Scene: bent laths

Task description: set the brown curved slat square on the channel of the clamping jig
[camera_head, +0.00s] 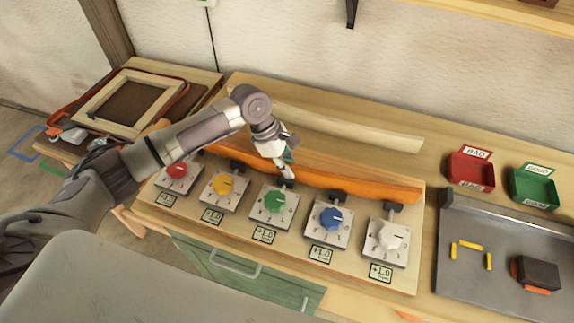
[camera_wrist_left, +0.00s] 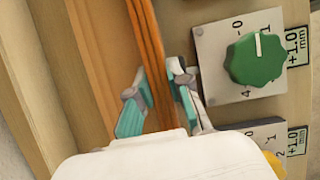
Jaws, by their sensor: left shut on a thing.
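The orange-brown curved slat (camera_head: 365,186) lies lengthwise along the clamping jig (camera_head: 290,235), just behind its row of dark clamps and coloured dials. My left gripper (camera_head: 286,171) is shut on the slat near its middle. In the left wrist view the teal-padded fingers of the left gripper (camera_wrist_left: 160,98) stand on either side of the slat (camera_wrist_left: 149,45). The channel under the slat is mostly hidden, so I cannot tell whether the slat is seated in it. My right gripper is not in view.
A pale lath (camera_head: 345,128) lies behind the jig. A red bin (camera_head: 471,172) and a green bin (camera_head: 534,188) stand at the right, behind a grey tray (camera_head: 470,270) with yellow marks and a dark block (camera_head: 538,273). A wooden frame (camera_head: 131,103) lies at the left.

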